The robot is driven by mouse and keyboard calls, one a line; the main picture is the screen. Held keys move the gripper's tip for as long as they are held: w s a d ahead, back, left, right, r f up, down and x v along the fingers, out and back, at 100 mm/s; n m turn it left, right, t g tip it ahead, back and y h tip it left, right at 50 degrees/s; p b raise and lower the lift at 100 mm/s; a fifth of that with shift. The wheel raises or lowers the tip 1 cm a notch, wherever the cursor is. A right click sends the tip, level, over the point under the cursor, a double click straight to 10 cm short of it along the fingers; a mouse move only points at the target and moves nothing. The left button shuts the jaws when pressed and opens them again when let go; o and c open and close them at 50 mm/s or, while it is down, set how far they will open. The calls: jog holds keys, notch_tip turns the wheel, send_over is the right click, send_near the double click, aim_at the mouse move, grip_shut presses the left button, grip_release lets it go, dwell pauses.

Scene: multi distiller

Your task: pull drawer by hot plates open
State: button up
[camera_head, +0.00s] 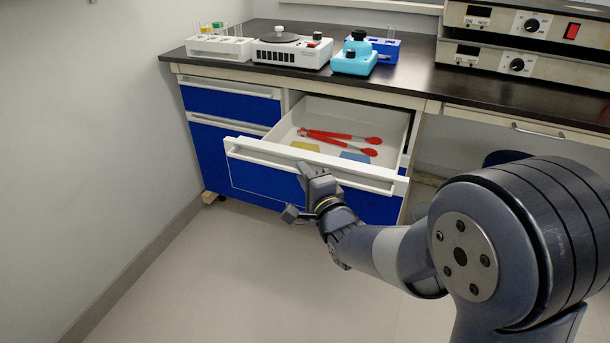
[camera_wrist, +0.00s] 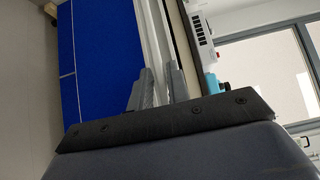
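The drawer (camera_head: 233,145) under the left part of the bench is pulled well out, with a blue front and a long white handle bar (camera_head: 350,178). My gripper (camera_head: 296,191) is at its front, with its fingers apart. The upper finger overlaps the handle bar; I cannot tell if it touches. In the wrist view my gripper (camera_wrist: 162,72) shows two separated fingers near the white handle strip and blue front. Two stacked hot plates (camera_head: 477,57) stand at the right of the bench. Below them, another drawer (camera_head: 475,114) with a metal handle is shut.
Red-handled tools (camera_head: 340,140), a yellow item (camera_head: 304,147) and a blue item (camera_head: 355,157) lie in the open drawer. A tube rack (camera_head: 218,46), a white device (camera_head: 291,52) and a turquoise device (camera_head: 353,60) stand on the black bench (camera_head: 410,75). The floor in front is clear.

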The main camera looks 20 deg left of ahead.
jog(key=shift+o, duration=1.3)
jog(key=p+v, duration=0.2)
jog(key=v, duration=0.9)
jog(key=shift+w+a, duration=0.1)
jog(key=shift+a, duration=0.1)
jog(key=b+x, duration=0.1)
jog(key=x, duration=1)
jog(key=shift+w+d+b, duration=0.2)
jog(key=shift+w+b, duration=0.05)
jog(key=shift+b, duration=0.15)
